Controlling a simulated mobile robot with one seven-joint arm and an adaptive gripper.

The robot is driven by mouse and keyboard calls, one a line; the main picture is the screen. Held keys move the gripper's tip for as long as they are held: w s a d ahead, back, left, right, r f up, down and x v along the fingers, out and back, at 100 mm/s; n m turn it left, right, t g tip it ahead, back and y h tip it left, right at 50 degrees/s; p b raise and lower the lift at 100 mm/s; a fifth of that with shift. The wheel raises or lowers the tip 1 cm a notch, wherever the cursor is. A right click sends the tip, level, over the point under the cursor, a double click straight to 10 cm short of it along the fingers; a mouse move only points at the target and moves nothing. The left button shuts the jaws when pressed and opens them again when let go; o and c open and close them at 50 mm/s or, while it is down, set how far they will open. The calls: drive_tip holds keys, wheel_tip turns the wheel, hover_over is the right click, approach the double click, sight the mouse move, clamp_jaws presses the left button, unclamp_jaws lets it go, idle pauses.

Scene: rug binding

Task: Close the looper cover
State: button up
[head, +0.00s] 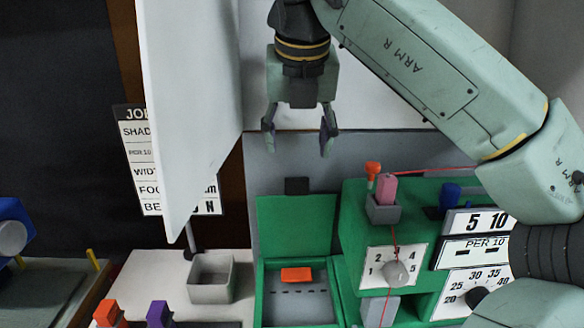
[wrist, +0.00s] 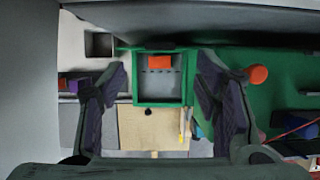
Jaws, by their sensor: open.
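The looper cover (head: 295,225) is a green panel standing raised at the back of a green-rimmed box, with a dark tab (head: 297,186) at its top edge. The box (head: 264,297) is open in front of it; its grey floor holds an orange block (head: 296,274) and a row of dark marks. The wrist view shows the open box (wrist: 137,90) and the orange block (wrist: 158,62) between my fingers; the cover is hard to make out there. My gripper (head: 298,142) is open and empty, pointing down, above the cover's tab in the picture.
The green machine (head: 350,240) stands right of the box, with a knob (head: 396,273), a pink block (head: 386,188) and red thread. A grey bin (head: 211,279) is at left. A large white panel (head: 190,100) hangs left of my gripper.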

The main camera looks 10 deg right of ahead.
sight(297, 179)
drive_tip(key=p+x, duration=0.2)
drive_tip(key=x, duration=0.7)
drive_tip(key=shift+f, duration=0.4)
drive_tip(key=shift+c, duration=0.5)
clamp_jaws()
